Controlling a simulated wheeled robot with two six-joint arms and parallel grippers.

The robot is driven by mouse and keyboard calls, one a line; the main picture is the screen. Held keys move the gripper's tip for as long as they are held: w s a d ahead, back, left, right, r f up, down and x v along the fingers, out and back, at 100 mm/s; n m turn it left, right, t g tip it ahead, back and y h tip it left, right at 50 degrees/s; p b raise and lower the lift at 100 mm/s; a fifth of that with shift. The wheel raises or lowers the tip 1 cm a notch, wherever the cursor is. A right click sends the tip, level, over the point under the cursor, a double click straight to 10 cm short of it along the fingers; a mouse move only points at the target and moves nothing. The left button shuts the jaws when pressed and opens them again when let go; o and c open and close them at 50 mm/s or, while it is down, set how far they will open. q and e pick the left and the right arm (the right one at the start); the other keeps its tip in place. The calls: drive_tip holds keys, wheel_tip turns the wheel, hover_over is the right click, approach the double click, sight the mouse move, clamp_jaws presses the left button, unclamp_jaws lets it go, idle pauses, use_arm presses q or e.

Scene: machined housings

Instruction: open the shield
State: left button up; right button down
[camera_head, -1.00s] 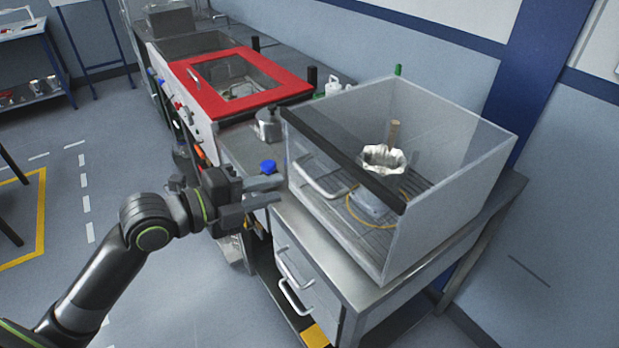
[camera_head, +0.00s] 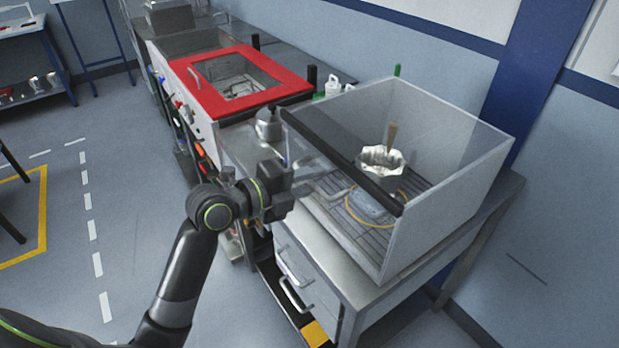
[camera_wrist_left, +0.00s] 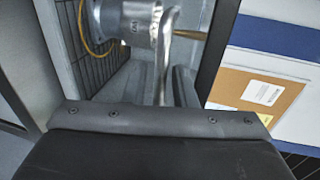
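The shield is the clear front panel of a see-through box, with a black bar (camera_head: 345,165) along its top edge and a silver handle (camera_wrist_left: 166,62) on its front. It is down, closing the front of the box. My left gripper (camera_head: 303,186) is at the front of the shield. In the left wrist view, its two dark fingers (camera_wrist_left: 168,86) stand close together on both sides of the handle and look shut on it. In the head view, my gripper hides part of the handle. My right gripper is not in view.
Drawers with silver handles (camera_head: 296,268) are below. A red-framed cover (camera_head: 290,88) and a grey kettle-like vessel (camera_head: 268,122) are further back.

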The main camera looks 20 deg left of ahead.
use_arm(q)
drive_tip(key=shift+w, duration=0.1)
drive_tip(key=shift+c, duration=0.5)
clamp_jaws()
